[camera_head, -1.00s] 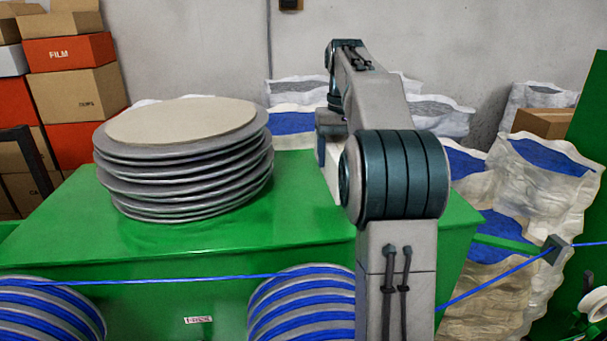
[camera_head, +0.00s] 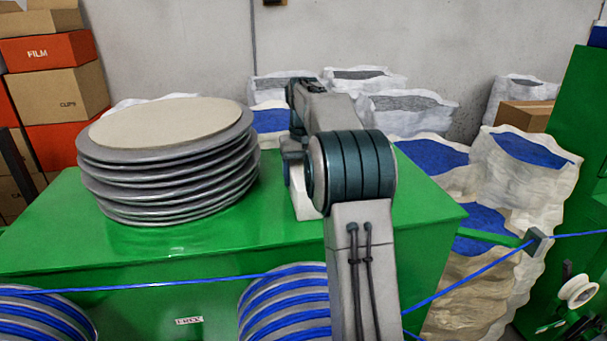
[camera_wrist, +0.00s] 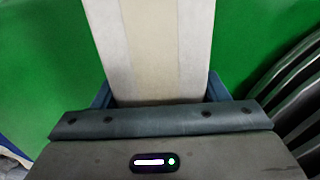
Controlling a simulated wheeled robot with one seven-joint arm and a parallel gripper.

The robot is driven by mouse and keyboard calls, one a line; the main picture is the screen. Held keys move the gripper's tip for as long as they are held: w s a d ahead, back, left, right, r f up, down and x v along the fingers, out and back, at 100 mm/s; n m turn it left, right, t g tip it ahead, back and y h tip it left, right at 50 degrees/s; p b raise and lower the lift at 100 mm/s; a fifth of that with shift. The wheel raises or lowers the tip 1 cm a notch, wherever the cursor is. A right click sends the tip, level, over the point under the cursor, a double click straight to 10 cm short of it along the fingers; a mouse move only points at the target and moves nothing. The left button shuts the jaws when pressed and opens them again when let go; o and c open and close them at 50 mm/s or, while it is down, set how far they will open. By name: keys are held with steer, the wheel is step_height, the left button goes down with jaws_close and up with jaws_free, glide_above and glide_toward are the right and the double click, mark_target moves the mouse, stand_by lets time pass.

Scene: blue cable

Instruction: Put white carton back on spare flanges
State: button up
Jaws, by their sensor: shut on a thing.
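The spare flanges (camera_head: 170,180) are a stack of grey discs with a beige round top, on the left of a green cabinet top (camera_head: 60,245) in the head view. In the wrist view the white carton (camera_wrist: 112,40), with a tan strip down its middle, stands between the blue-grey fingers of my gripper (camera_wrist: 158,92), which is shut on it. In the head view a white part of the carton (camera_head: 304,197) shows just right of the stack, low over or on the cabinet top; I cannot tell which. My arm hides the rest of it. Disc edges (camera_wrist: 295,85) show at the wrist view's right.
A blue cable (camera_head: 150,285) runs across the cabinet front, past blue-striped reels (camera_head: 285,310). White sacks with blue contents (camera_head: 520,165) stand behind and to the right. Stacked boxes (camera_head: 55,95) stand at the left. The cabinet top in front of the stack is clear.

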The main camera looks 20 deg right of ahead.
steer(key=o, duration=1.7)
